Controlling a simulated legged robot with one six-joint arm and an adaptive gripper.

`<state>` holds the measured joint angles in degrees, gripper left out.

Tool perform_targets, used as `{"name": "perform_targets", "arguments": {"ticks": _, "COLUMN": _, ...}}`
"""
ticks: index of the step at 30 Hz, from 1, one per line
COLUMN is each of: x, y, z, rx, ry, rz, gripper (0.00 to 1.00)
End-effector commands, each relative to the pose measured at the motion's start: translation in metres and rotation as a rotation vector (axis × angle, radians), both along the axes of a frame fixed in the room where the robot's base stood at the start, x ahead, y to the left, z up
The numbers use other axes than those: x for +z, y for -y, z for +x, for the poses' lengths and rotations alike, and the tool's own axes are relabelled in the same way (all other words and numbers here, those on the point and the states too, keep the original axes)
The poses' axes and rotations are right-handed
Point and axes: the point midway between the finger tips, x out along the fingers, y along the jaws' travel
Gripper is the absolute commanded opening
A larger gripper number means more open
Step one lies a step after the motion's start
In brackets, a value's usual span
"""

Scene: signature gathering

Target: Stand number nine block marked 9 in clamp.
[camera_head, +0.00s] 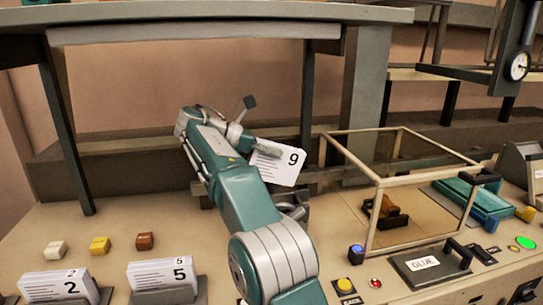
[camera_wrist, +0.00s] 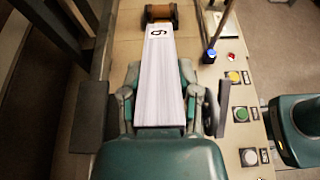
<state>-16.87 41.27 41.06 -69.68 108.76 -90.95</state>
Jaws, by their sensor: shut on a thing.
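The number nine block (camera_head: 282,168), a white stack of sheets with a black 9 on its face, is tilted in the air in the head view. My gripper (camera_head: 262,150) is shut on it. In the wrist view the block (camera_wrist: 160,80) extends away between the fingers of my gripper (camera_wrist: 160,98), its 9 near the far end. A brown roller-like part with dark ends (camera_wrist: 160,14) lies beyond that end. I cannot tell for certain which part is the clamp; my arm hides some of the bench.
Blocks marked 2 (camera_head: 58,285) and 5 (camera_head: 163,274) stand in dark holders at front left. A clear framed case (camera_head: 377,182) stands right of my arm. A GLUE plate (camera_head: 425,264) and buttons (camera_head: 343,285) lie in front of it. A shelf (camera_head: 200,22) overhangs the back.

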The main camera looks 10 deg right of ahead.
Motion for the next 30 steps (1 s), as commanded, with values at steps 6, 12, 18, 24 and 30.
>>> {"name": "perform_targets", "arguments": {"ticks": 6, "x": -0.022, "y": -0.009, "z": 0.000, "rx": -0.014, "ry": -0.010, "rz": -0.183, "gripper": 0.00}}
{"name": "perform_targets", "arguments": {"ticks": 12, "x": -0.036, "y": -0.016, "z": -0.001, "rx": 0.000, "ry": 0.001, "rz": -0.326, "gripper": 0.00}}
{"name": "perform_targets", "arguments": {"ticks": 18, "x": -0.045, "y": -0.017, "z": 0.000, "rx": 0.004, "ry": 0.005, "rz": -0.350, "gripper": 0.00}}
{"name": "perform_targets", "arguments": {"ticks": 24, "x": -0.065, "y": -0.017, "z": 0.000, "rx": 0.005, "ry": 0.004, "rz": -0.349, "gripper": 0.00}}
{"name": "perform_targets", "arguments": {"ticks": 30, "x": -0.085, "y": -0.017, "z": 0.000, "rx": 0.005, "ry": 0.004, "rz": -0.349, "gripper": 0.00}}
